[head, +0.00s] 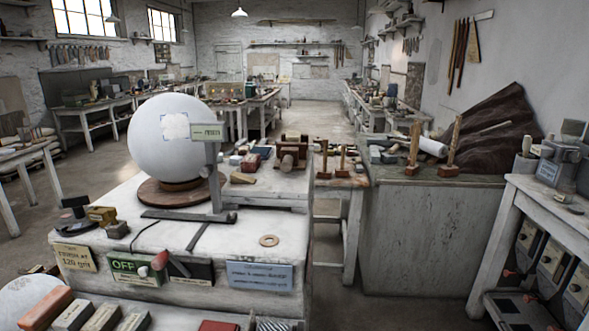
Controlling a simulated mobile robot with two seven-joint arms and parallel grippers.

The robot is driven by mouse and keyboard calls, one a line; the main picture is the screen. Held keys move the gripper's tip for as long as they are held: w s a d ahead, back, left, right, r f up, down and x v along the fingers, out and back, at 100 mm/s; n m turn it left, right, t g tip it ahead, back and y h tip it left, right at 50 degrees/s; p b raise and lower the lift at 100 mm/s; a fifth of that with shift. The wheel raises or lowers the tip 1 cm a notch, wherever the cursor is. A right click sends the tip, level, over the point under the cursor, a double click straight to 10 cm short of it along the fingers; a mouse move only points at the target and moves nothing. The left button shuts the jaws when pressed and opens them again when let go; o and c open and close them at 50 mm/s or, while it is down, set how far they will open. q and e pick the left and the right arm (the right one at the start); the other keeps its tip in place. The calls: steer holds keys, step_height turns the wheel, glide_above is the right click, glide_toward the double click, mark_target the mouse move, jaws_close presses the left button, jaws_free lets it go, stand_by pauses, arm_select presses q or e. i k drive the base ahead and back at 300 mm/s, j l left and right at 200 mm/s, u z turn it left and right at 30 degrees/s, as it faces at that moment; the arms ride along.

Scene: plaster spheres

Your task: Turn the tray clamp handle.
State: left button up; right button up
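A lever with a red knob (159,261) and a dark arm sticks out from the front of the white plaster-covered bench (180,238), beside a green OFF sign (124,266). No label marks it as the tray clamp handle, so I cannot tell if it is that. A dark flat bar (188,216) lies on the bench top by a grey post (214,180). Small red knobs (530,297) show on the grey units under the right table. No tray can be made out for certain. Neither of my grippers is in view.
A big white sphere (170,138) sits on a round brown turntable (178,190) on the bench. A flat ring (269,240) lies near the bench's front right. Several blocks (100,317) lie at the lower left. Open floor (345,308) lies between the bench and the right table (497,247).

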mark_target(286, 164)
steer(key=i+l+u, duration=0.15)
steer(key=l, duration=0.15)
steer(key=i+l+u, duration=0.15)
steer(key=l, duration=0.2)
steer(key=i+l+u, duration=0.1)
steer(key=l, duration=0.25)
steer(key=i+l+u, duration=0.15)
steer(key=l, duration=0.2)
steer(key=k+j, duration=0.05)
